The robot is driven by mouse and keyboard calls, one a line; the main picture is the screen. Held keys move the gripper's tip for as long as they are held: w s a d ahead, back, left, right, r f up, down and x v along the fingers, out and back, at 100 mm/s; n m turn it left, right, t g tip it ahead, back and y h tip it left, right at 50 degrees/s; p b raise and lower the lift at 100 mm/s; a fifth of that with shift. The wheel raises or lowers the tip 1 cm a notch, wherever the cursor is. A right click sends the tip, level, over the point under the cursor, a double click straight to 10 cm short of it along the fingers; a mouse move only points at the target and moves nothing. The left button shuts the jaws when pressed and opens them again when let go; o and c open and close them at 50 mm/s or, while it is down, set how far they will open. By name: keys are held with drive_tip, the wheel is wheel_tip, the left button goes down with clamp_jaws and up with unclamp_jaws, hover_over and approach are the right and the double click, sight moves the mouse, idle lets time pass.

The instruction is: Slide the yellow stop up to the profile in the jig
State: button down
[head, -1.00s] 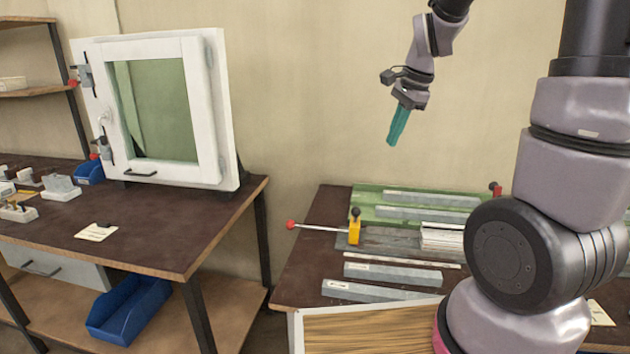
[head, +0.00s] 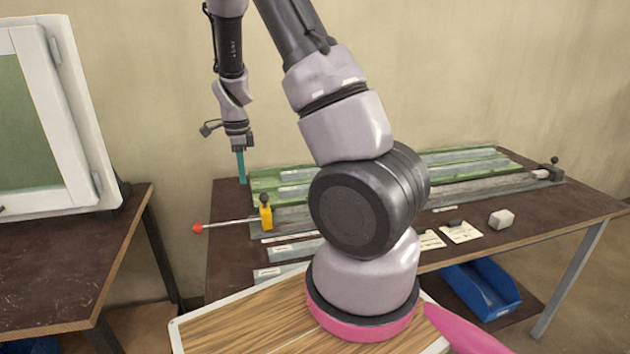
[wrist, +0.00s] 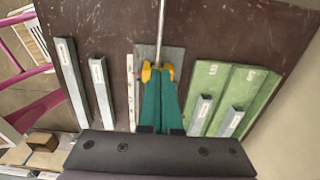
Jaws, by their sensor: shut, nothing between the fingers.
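The yellow stop (head: 266,217) with a black knob stands at the left end of the grey jig bed (head: 500,184). A rod with a red end runs left from it. In the wrist view the yellow stop (wrist: 146,73) shows on both sides of my fingertips, which cover its middle. My gripper (head: 241,182) has teal fingers, shut and empty, pointing down above the back left of the bench, higher than the stop. Its fingers (wrist: 160,80) lie together in the wrist view. My arm hides the middle of the jig, and I cannot make out the profile in it.
Grey bars lie in a green rack (head: 262,190) behind the jig. Labelled bars (wrist: 72,82) lie on the bench in front. A dark clamp (head: 550,170) is at the jig's right end.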

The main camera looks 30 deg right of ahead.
drive_tip(key=shift+f, duration=3.2)
drive_tip(key=s+d, duration=0.3)
drive_tip(key=d, duration=0.7)
drive_tip(key=s+d, duration=0.3)
drive_tip(key=d, duration=0.8)
drive_tip(key=shift+a, duration=0.15)
wheel_tip(320, 180, up, 7)
drive_tip(key=a, duration=0.1)
drive_tip(key=shift+w, duration=0.2)
drive_tip(key=shift+a+r, duration=0.15)
